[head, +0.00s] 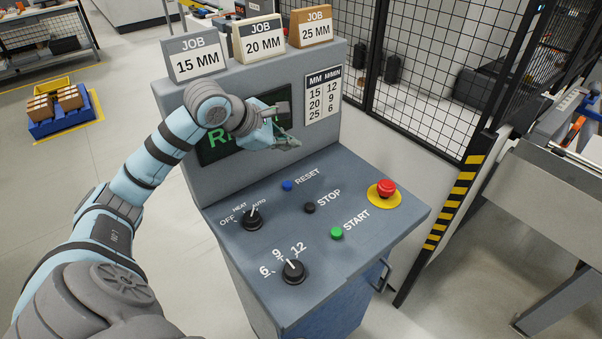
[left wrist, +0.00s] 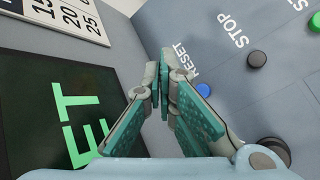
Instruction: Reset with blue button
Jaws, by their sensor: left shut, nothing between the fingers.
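The blue RESET button (head: 287,185) sits on the sloped top of the grey control console (head: 370,235). It also shows in the left wrist view (left wrist: 204,90), just right of my fingers. My left gripper (head: 292,142) is shut and empty, in front of the console's dark screen and above and behind the blue button, apart from it. In the left wrist view its closed teal-padded fingers (left wrist: 164,65) point toward the edge between the upright panel and the sloped top. The screen (head: 215,150) shows green letters, partly hidden by my left arm. My right gripper is not in view.
A black STOP button (head: 310,207), a green START button (head: 337,232) and a red emergency button (head: 386,188) share the panel. Two selector knobs (head: 252,221) (head: 293,270) stand nearer the front. Job blocks (head: 195,58) (head: 259,38) (head: 310,27) stand on top. A mesh fence (head: 430,80) is at right.

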